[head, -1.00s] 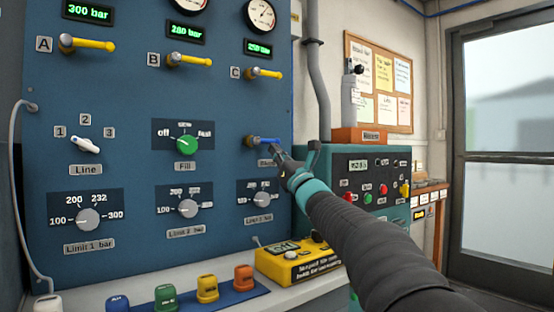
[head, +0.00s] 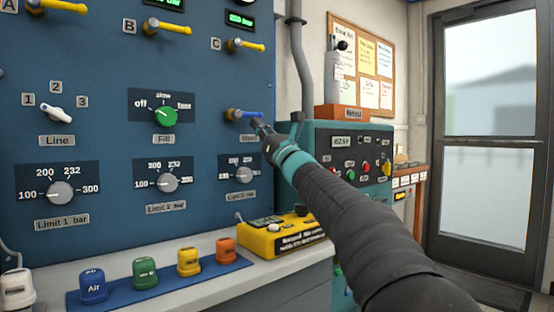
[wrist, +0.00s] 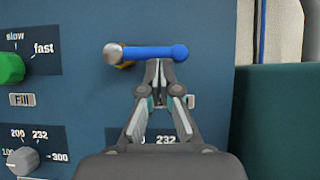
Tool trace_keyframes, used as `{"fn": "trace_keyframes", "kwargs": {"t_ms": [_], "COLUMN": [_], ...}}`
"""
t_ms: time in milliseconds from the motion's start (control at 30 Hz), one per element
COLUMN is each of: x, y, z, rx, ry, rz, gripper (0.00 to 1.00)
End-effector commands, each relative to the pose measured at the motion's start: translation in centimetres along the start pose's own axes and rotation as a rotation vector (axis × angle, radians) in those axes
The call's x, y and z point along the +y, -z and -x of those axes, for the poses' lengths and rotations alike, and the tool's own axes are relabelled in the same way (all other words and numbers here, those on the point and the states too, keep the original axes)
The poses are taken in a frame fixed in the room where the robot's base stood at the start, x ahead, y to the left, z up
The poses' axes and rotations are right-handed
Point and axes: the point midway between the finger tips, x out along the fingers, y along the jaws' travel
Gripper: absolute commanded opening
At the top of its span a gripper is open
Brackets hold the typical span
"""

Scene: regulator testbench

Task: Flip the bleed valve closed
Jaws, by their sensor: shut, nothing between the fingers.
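The bleed valve has a blue lever (head: 247,115) on a brass and steel body at the right edge of the blue panel. The lever lies level, pointing right, and its label below is partly hidden by my gripper. My gripper (head: 258,125) is shut and empty, just below the lever. In the wrist view the blue lever (wrist: 155,53) runs across the top, and my gripper's closed fingertips (wrist: 158,65) are right under its middle. I cannot tell whether they touch it.
Yellow levers B (head: 165,28) and C (head: 245,46) are above. The green Fill knob (head: 164,117) is to the left, and a limit knob (head: 243,175) is below. A teal machine (head: 345,190) stands close on the right. A yellow box (head: 283,239) sits on the bench below.

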Motion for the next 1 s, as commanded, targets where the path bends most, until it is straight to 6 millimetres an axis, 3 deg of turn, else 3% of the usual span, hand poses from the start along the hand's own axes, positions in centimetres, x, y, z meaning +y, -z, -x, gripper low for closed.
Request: {"fn": "trace_keyframes", "kwargs": {"t_ms": [200,267,700,1000], "x": [-0.6,-0.6,-0.6,-0.5], "y": [3.3,2.4,2.6,2.7], "z": [2.9,3.3,10.2,12.3], "rx": [0.009,0.008,0.010,0.011], "ry": [0.008,0.008,0.010,0.009], "rz": [0.002,0.002,0.001,0.002], "gripper": [0.00,0.00,0.00,0.00]}}
